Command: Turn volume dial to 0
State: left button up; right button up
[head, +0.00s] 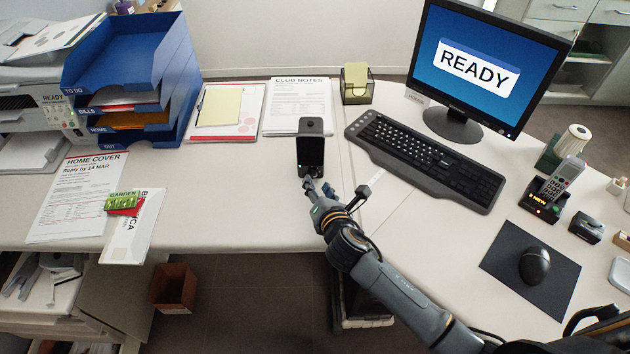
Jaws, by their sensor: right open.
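I cannot make out a volume dial for certain in the head view. A cordless phone (564,178) stands upright in a black base (543,202) with an orange "1 NEW" display, at the right of the desk. A small dark device (586,227) sits to the right of that base; its details are too small to read. My right gripper (336,188) is open and empty over the front edge of the desk, its fingers spread. It is just in front of an upright black device (311,150) and far left of the phone base. My left gripper is not in view.
A keyboard (425,162) and a monitor (477,69) reading READY lie between my gripper and the phone. A mouse (534,265) rests on a dark mat (505,255). Blue trays (115,45) and papers fill the left.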

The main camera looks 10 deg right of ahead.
aim_at(313, 176)
jog(key=shift+x, duration=1.75)
grip_shut()
